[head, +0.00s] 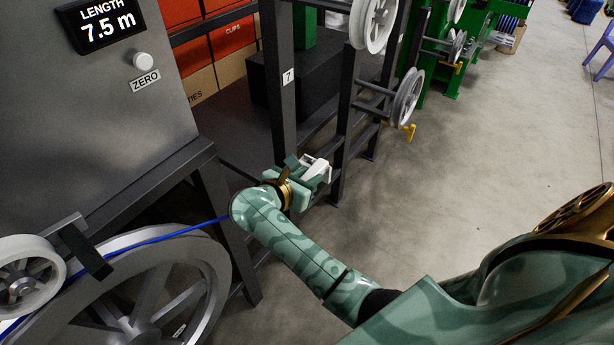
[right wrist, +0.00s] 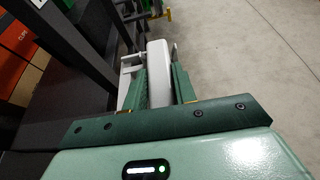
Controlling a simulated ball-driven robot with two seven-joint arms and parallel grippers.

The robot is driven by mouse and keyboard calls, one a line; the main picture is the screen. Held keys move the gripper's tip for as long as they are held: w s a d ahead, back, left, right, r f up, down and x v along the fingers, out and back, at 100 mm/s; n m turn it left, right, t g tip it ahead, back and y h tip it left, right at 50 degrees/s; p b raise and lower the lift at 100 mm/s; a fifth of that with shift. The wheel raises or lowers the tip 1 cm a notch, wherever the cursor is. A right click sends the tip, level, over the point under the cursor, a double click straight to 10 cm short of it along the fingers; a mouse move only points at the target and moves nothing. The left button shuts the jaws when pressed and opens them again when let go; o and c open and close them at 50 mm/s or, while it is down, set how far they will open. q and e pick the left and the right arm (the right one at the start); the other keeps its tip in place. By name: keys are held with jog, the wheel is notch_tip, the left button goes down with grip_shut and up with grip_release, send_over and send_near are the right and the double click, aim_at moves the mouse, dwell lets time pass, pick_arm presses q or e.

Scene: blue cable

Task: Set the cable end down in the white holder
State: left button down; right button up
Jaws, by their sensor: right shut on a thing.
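The blue cable (head: 165,236) runs up from the lower left and passes behind my right forearm, where its further run is hidden. My right gripper (head: 312,174) is at the dark rack post, with its fingers closed around a white block. In the right wrist view the white block (right wrist: 158,75) sits between the two green fingers (right wrist: 160,88). I take it for the cable end, though no blue shows there. A white bracket, seemingly the holder (right wrist: 131,68), is just left of the fingers, close beside the block. Whether they touch is unclear. My left gripper is not in view.
A grey cabinet with a length display (head: 100,22) reading 7.5 m stands at left, above a large grey wheel (head: 205,265) and a small white pulley (head: 50,262). A dark rack (head: 283,90) carries white reels (head: 407,97).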

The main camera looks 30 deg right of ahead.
jog(key=shift+f, duration=0.25)
jog(key=o, duration=1)
